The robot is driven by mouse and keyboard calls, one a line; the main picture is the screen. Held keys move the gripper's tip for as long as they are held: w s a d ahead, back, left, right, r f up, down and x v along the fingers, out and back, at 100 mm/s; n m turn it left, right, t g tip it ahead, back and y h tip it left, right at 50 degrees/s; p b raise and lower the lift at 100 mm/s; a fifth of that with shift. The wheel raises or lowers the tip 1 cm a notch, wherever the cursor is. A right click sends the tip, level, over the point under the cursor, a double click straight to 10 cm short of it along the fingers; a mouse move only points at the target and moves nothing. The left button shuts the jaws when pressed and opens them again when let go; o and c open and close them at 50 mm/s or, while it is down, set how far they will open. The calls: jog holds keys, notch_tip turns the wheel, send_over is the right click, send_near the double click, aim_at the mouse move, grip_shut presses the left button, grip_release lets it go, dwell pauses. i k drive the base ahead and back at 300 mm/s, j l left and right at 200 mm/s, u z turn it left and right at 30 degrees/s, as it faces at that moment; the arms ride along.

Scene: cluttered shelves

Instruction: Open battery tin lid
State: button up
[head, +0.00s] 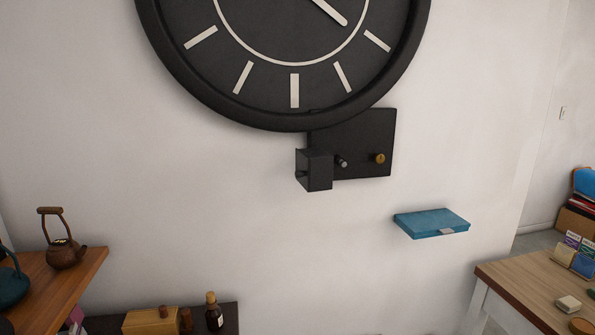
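A flat blue tin (425,221), which looks like the battery tin, is against the white wall at the right of the head view. Its top looks flat and closed. A small pale grey patch (447,231), perhaps a latch or label, is on its front edge. I cannot see what holds the tin up, nor its inside. My gripper is not in this view.
A large black clock (290,120) hangs above a black panel (362,135) with a small black box (314,170) and a brass knob (379,158). A wooden table (530,285) stands right; a shelf (85,265) with teapots is left. Bottles stand on a low dark shelf (228,318).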

aim_at(444, 221)
jog(key=i+z, duration=0.7)
jog(key=z, duration=0.2)
